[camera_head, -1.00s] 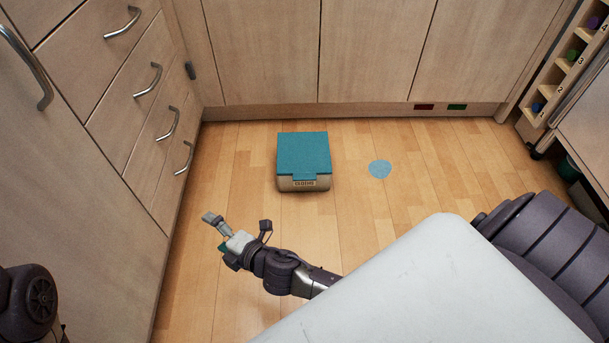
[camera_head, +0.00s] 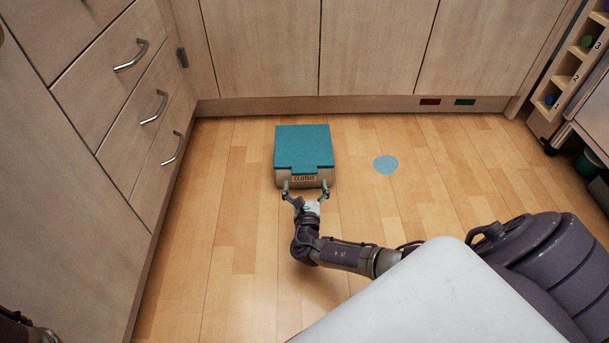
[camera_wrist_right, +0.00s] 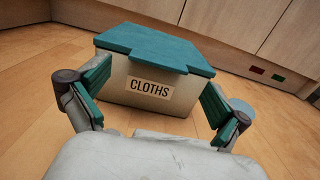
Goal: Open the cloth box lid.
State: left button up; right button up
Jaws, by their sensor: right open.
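The cloth box (camera_head: 284,180) is a beige box with a flat teal lid (camera_head: 303,145) on the wooden floor. The lid is closed, and a tab at its front hangs over the front wall above a "CLOTHS" label. My right gripper (camera_head: 306,188) is open at the front of the box, its two fingers spread left and right of the label. In the right wrist view the box (camera_wrist_right: 115,84) and its lid (camera_wrist_right: 155,48) show between and beyond the open fingers (camera_wrist_right: 150,95). Contact cannot be told.
A flat light-blue patch (camera_head: 386,165) lies on the floor right of the box. Wooden drawers (camera_head: 150,110) stand at the left and cabinet fronts (camera_head: 375,45) behind. A numbered rack (camera_head: 570,75) stands at the far right.

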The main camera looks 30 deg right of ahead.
aim_at(305, 172)
jog(key=b+x, duration=0.2)
jog(key=x, duration=0.2)
jog(key=shift+w+d+f, duration=0.15)
jog(key=shift+w+f, duration=0.05)
jog(key=shift+w, duration=0.1)
jog(key=shift+w+d+r+b, duration=0.2)
jog(key=shift+w+d+b, duration=0.15)
jog(key=shift+w, duration=0.25)
jog(key=shift+c, duration=0.3)
